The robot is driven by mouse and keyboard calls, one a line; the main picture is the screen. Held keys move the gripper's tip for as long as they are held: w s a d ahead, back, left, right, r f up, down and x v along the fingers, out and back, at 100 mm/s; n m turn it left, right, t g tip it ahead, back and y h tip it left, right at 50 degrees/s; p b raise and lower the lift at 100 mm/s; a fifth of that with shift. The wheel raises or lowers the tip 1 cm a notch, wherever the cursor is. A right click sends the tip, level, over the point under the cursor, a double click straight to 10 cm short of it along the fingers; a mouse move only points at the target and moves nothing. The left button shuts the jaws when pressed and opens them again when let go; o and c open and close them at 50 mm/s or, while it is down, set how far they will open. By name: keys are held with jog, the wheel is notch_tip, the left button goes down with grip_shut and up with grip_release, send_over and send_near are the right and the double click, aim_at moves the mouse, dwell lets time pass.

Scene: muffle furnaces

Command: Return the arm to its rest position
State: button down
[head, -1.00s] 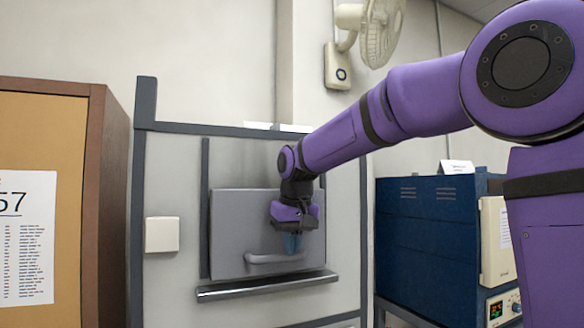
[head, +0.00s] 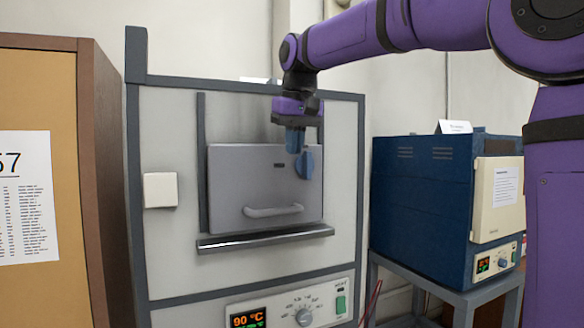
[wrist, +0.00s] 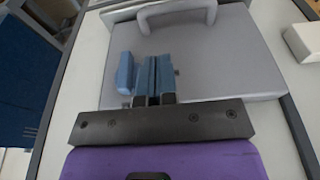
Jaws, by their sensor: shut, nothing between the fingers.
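My gripper (head: 295,140) is shut and empty, with blue fingers pointing down. It hangs in front of the upper part of the grey furnace door (head: 240,185). The door looks closed, and its handle (head: 273,211) is below and apart from the fingers. A blue latch or knob (head: 304,164) shows on the door just beside the fingertips. In the wrist view, the shut fingers (wrist: 153,98) lie over the door (wrist: 240,60), with the handle (wrist: 178,12) beyond them. My purple arm reaches in from the upper right.
A ledge (head: 265,239) juts out below the door, above a control panel (head: 300,309) reading 90 °C. A blue furnace (head: 420,200) stands on a metal stand at right. A brown cabinet (head: 100,180) is at left. A white box (head: 160,190) sits left of the door.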

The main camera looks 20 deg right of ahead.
jog(key=s+d+f+t, duration=0.1)
jog(key=s+f, duration=0.9)
jog(key=s, duration=0.3)
jog(key=s+d+f+t, duration=0.2)
jog(key=s+f, duration=0.9)
jog(key=s, duration=0.2)
jog(key=shift+s, duration=0.3)
jog(key=c, duration=1.8)
grip_release()
jog(key=shift+d, duration=0.1)
